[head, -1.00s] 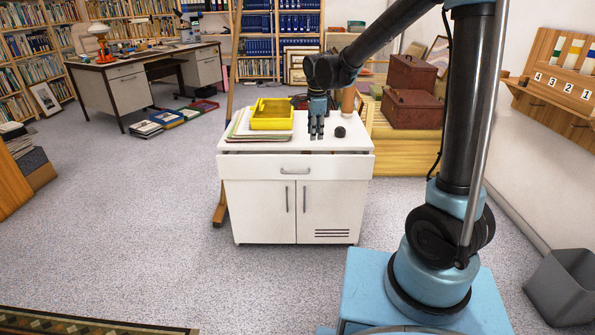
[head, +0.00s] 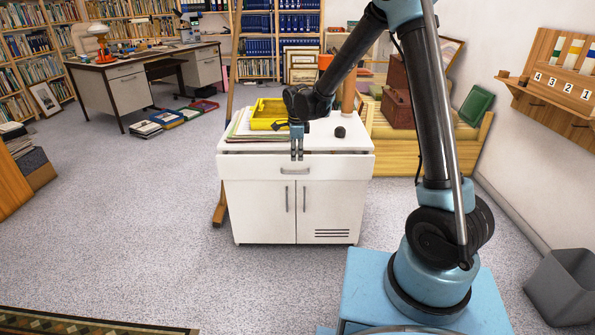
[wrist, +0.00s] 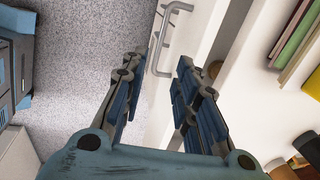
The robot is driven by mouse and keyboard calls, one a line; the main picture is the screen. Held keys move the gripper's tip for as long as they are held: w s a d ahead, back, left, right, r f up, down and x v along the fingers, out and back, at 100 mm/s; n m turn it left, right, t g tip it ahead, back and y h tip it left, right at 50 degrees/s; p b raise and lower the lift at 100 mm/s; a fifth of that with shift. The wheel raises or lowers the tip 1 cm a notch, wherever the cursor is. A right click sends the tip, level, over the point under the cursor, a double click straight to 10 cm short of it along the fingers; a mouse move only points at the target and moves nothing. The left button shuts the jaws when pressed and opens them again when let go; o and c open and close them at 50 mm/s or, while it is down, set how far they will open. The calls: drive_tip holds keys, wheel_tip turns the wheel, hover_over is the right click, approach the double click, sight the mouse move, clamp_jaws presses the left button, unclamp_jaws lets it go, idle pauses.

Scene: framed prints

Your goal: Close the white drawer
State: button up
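The white drawer (head: 262,168) is the wide top front of a white cabinet (head: 260,210), with a metal handle (head: 295,171). It stands slightly out; in the wrist view a narrow gap with a brownish inside (wrist: 226,38) shows between its front and the cabinet top. My gripper (head: 297,158) points down at the drawer's upper edge, above the handle. In the wrist view my gripper (wrist: 160,62) has its fingers apart with nothing gripped. The handle (wrist: 163,45) appears between and beyond the fingertips. I cannot tell whether a finger touches the drawer.
On the cabinet top are a yellow tray (head: 268,112) on stacked folders (head: 240,133), a small dark ball (head: 340,132) and a brown cylinder (head: 348,97). The floor (head: 150,220) in front and to the left is clear. A grey bin (head: 562,287) stands at right.

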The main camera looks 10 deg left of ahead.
sight(297, 173)
drive_tip(key=f, duration=0.3)
drive_tip(key=w+f, duration=0.1)
drive_tip(key=f, duration=0.5)
drive_tip(key=shift+w+a+f, duration=0.15)
drive_tip(key=shift+w+a, duration=0.05)
drive_tip(key=shift+w, duration=0.15)
clamp_jaws()
